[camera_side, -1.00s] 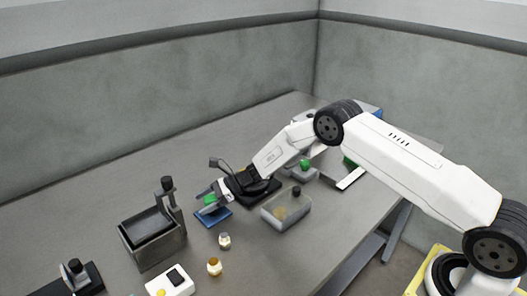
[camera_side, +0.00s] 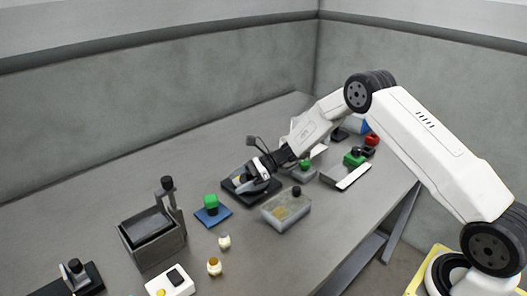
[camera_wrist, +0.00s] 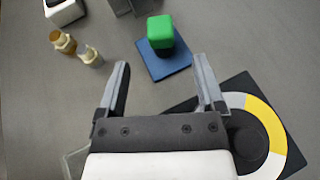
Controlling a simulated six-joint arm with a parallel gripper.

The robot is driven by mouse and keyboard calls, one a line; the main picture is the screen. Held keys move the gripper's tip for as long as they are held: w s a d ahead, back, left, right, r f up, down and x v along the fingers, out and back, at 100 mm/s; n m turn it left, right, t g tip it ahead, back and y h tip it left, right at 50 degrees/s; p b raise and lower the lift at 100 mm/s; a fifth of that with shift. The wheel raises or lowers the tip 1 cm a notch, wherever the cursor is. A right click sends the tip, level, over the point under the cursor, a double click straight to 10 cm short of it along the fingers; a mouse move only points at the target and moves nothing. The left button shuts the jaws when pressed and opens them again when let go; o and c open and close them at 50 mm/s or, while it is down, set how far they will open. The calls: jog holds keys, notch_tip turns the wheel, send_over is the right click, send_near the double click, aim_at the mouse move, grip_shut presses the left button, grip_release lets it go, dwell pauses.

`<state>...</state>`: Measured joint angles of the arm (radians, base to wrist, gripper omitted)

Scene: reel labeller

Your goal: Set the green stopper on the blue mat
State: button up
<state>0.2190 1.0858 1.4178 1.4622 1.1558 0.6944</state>
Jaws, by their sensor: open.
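The green stopper (camera_side: 211,201) stands on the blue mat (camera_side: 222,221) in the side view. The wrist view also shows the green stopper (camera_wrist: 160,31) on the blue mat (camera_wrist: 169,65), beyond my fingertips. My gripper (camera_wrist: 161,75) is open, with nothing between its fingers. In the side view my gripper (camera_side: 247,181) is to the right of the mat, apart from the stopper, over a dark base.
A dark base with a yellow and white ring (camera_wrist: 267,118) lies beside my gripper. A clear bin (camera_side: 287,212) stands to the right of the mat. A grey metal box (camera_side: 153,240) and small bottles (camera_side: 224,241) stand nearby.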

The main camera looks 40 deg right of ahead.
jog(key=shift+s+d+r, duration=0.1)
jog(key=shift+d, duration=0.1)
dwell(0.5)
jog(key=s+d+r+n+g+h, duration=0.1)
jog(key=s+r+n+h, duration=0.1)
jog(key=s+n+h, duration=0.2)
jog(key=s+d+r+n+h, duration=0.1)
jog(key=s+r+n+h, duration=0.2)
jog(key=s+n, duration=0.8)
jog(key=s+d+r+n+g+h, duration=0.1)
jog(key=s+n+h, duration=0.4)
jog(key=s, duration=0.8)
jog(key=shift+s+d+r+n+g, duration=0.2)
jog(key=shift+s+r+n+g, duration=0.15)
jog(key=shift+r+n, duration=0.65)
jog(key=shift+f, duration=0.2)
jog(key=shift+c, duration=0.2)
